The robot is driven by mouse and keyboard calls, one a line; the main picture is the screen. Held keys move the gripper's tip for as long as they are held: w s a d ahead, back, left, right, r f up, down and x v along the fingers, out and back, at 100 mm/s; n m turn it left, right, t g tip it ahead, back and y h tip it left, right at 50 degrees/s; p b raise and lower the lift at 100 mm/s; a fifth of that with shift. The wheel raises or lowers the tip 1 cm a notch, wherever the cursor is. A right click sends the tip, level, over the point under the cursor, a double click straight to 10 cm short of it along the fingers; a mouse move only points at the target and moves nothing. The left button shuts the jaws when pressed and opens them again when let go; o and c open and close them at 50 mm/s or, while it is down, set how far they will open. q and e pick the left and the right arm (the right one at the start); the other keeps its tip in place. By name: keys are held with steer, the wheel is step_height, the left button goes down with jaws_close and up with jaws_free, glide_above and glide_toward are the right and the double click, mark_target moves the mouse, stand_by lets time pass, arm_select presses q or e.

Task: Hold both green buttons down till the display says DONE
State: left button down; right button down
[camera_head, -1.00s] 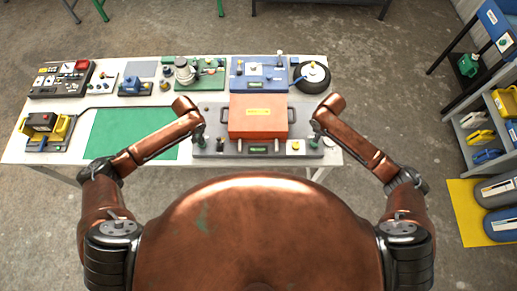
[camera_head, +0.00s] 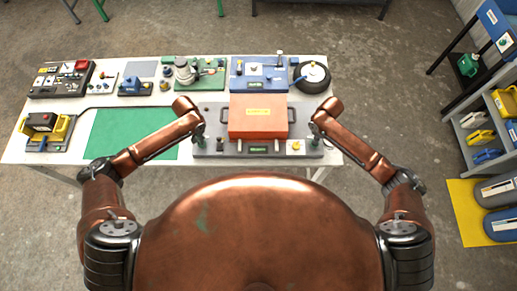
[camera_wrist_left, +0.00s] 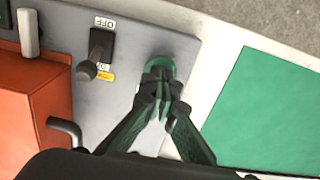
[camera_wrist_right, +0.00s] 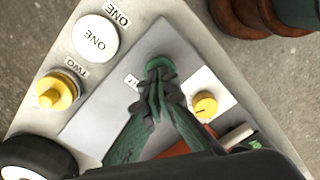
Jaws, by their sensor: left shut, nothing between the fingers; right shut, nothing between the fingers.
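A grey press panel with an orange box (camera_head: 258,117) stands at the front of the white table. Its small display (camera_head: 258,149) is lit green, but the text is too small to read. My left gripper (camera_head: 199,140) is shut and empty at the panel's left end; in the left wrist view its tips (camera_wrist_left: 160,88) are over the left green button (camera_wrist_left: 160,66), whose rim shows beyond them. My right gripper (camera_head: 315,140) is shut and empty at the right end; its tips (camera_wrist_right: 158,85) cover most of the right green button (camera_wrist_right: 157,63). How far either button is pressed cannot be told.
A black switch (camera_wrist_left: 100,47) is beside the left button. A yellow knob (camera_wrist_right: 204,104) is near the right one; a white ONE button (camera_wrist_right: 95,39) and yellow TWO knob (camera_wrist_right: 57,90) are farther off. A green mat (camera_head: 130,133) lies left. Other devices fill the table's back.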

steer(key=shift+r, duration=0.25)
arm_select(q)
steer(key=shift+f, duration=0.1)
steer(key=shift+f, duration=0.6)
arm_select(e)
steer(key=shift+f, duration=0.65)
stand_by(1.1)
